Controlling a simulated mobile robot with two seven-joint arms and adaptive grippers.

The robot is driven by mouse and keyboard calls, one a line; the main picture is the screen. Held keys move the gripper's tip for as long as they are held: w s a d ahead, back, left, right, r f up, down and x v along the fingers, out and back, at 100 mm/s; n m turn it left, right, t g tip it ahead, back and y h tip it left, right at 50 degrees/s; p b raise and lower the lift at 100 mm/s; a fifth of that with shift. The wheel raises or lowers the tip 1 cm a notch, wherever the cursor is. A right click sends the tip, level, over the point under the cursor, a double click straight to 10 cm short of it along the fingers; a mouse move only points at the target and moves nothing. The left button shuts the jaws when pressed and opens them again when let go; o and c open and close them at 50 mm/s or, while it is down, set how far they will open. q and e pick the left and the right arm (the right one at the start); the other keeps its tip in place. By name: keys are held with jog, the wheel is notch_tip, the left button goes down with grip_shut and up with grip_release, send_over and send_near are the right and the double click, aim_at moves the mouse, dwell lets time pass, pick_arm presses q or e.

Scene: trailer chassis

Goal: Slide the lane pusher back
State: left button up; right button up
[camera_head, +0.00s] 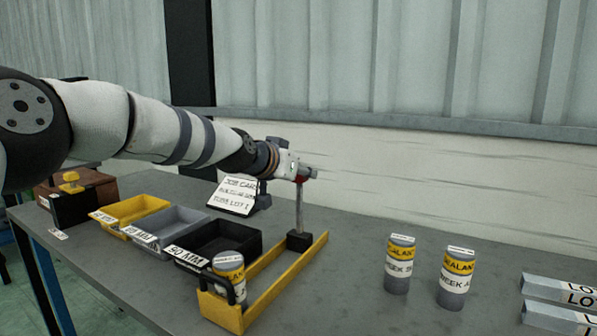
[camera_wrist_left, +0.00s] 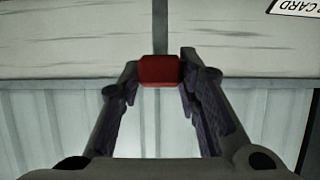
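The lane pusher is a thin grey post (camera_head: 299,212) on a dark block, with a red handle at its top. It stands upright at the far end of the yellow lane (camera_head: 290,272). A sealant can (camera_head: 229,268) stands at the lane's near end, behind a dark bar. My left gripper (camera_head: 304,174) is at the top of the post. In the left wrist view, the red handle (camera_wrist_left: 160,71) sits between my two fingertips, which appear to touch its sides. My right gripper is not in view.
Yellow, grey and black bins (camera_head: 228,240) stand left of the lane, with a job card (camera_head: 233,195) behind them. Two sealant cans (camera_head: 398,265) stand to the right. Grey labelled bars (camera_head: 560,318) lie at the right edge. The table between lane and cans is clear.

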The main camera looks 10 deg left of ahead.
pick_arm(q)
jog(key=shift+o, duration=0.9)
jog(key=shift+s+a+r, duration=0.1)
jog(key=shift+s+r, duration=0.05)
jog(key=shift+s, duration=0.05)
jog(key=v, duration=1.1)
jog(key=shift+s, duration=0.25)
